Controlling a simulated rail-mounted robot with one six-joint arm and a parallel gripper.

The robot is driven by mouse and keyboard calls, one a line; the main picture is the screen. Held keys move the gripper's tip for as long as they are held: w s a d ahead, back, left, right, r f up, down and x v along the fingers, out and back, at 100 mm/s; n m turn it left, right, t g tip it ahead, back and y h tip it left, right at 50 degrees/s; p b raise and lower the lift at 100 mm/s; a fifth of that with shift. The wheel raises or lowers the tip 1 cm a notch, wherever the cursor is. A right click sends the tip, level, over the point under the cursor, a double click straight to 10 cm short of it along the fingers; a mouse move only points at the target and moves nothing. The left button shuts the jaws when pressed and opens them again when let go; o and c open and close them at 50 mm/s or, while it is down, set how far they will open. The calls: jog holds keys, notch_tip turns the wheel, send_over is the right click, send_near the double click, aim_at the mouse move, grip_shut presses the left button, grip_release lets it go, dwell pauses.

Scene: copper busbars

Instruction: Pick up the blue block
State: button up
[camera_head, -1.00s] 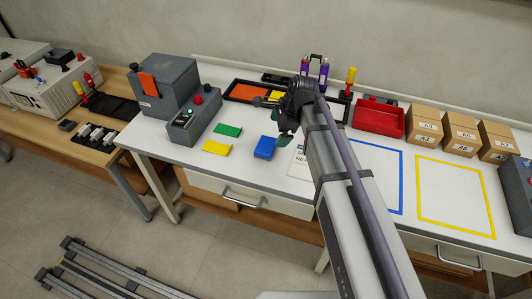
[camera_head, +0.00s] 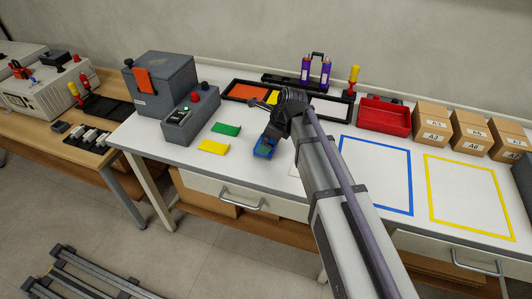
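The blue block (camera_head: 263,151) lies on the white table near its front edge, right of a green block and a yellow block. My gripper (camera_head: 266,143) is right at the blue block, over it in this view, and hides part of its top. The fingers are small and dark against the block. I cannot tell whether they touch it or how far apart they are. My arm reaches in from the lower right.
The green block (camera_head: 226,129) and yellow block (camera_head: 213,147) lie just left. A grey control box (camera_head: 190,118) stands beyond them. A black tray (camera_head: 232,90) with coloured panels lies behind. A red bin (camera_head: 383,117) and cardboard boxes (camera_head: 431,122) stand right. Blue (camera_head: 375,214) and yellow (camera_head: 470,222) outlined areas are largely clear.

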jog(key=b+x, duration=0.1)
jog(key=x, duration=0.2)
jog(key=shift+d, duration=0.1)
jog(key=shift+r, duration=0.15)
jog(key=c, duration=0.7)
notch_tip(320, 180, up, 10)
jog(key=p, duration=1)
jog(key=shift+c, duration=0.2)
